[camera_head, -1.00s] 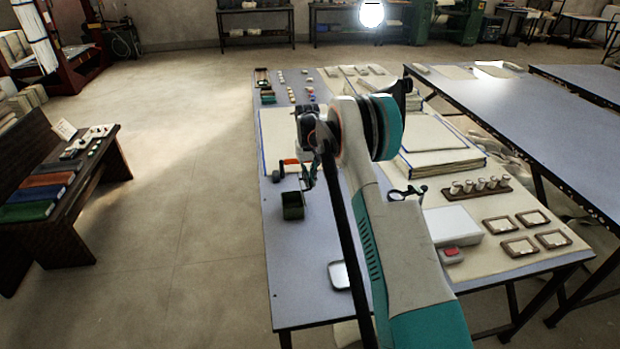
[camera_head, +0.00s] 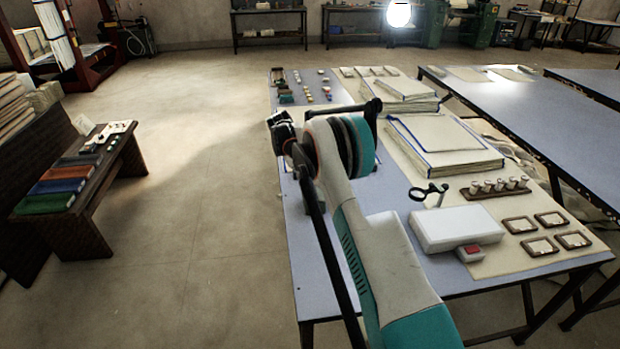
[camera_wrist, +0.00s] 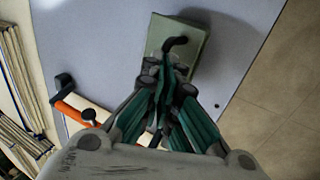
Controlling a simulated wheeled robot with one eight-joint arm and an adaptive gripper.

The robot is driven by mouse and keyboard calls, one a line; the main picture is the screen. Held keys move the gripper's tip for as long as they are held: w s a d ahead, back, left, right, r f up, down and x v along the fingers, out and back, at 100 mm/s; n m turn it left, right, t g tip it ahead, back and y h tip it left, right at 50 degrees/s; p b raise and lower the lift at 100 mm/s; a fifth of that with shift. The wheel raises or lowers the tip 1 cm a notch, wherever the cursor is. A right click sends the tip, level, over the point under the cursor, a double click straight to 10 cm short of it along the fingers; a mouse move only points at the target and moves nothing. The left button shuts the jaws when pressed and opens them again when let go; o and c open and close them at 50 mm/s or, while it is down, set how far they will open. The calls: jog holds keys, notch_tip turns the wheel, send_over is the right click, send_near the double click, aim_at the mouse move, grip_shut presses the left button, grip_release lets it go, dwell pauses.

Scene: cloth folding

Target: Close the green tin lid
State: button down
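The green tin (camera_wrist: 192,48) is at the top middle of the wrist view, on the grey-blue table. A flat green surface faces the camera; I cannot tell whether it is the lid seated on the tin. A dark hooked piece (camera_wrist: 175,43) shows over it. My gripper (camera_wrist: 165,75) is just below the tin in that view, its green fingers drawn together with nothing clearly held between them. They overlap the tin's near edge; contact cannot be told. In the head view my arm hides the tin, and the fingertips do not show.
An orange-handled tool (camera_wrist: 78,112) lies left of my gripper. The tabletop edge (camera_wrist: 243,85) is close on the tin's right.

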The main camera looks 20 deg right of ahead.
jog(key=c, duration=2)
grip_release()
jog(key=shift+d+f, duration=0.2)
jog(key=shift+d, duration=0.25)
jog(key=shift+a, duration=0.2)
jog(key=v, duration=1.2)
jog(key=shift+r, duration=0.15)
jog(key=s+a+r+n+t+y, duration=0.15)
jog(key=s+a+r, duration=0.25)
jog(key=s+r, duration=0.55)
jog(key=s+a+r+t+y, duration=0.1)
jog(key=s+a+r+t, duration=0.25)
jog(key=s+r, duration=0.6)
jog(key=s+a+f+t, duration=0.1)
jog(key=s+a, duration=0.1)
jog(key=s, duration=0.7)
jog(key=s+a+f+n+t+y, duration=0.1)
jog(key=s+a+f, duration=0.1)
jog(key=s, duration=0.8)
jog(key=s+a+f+t+y, duration=0.1)
jog(key=s+a+f, duration=0.1)
jog(key=s, duration=0.7)
jog(key=shift+s+a+n, duration=0.15)
jog(key=shift+a+n, duration=0.2)
jog(key=shift+a, duration=0.5)
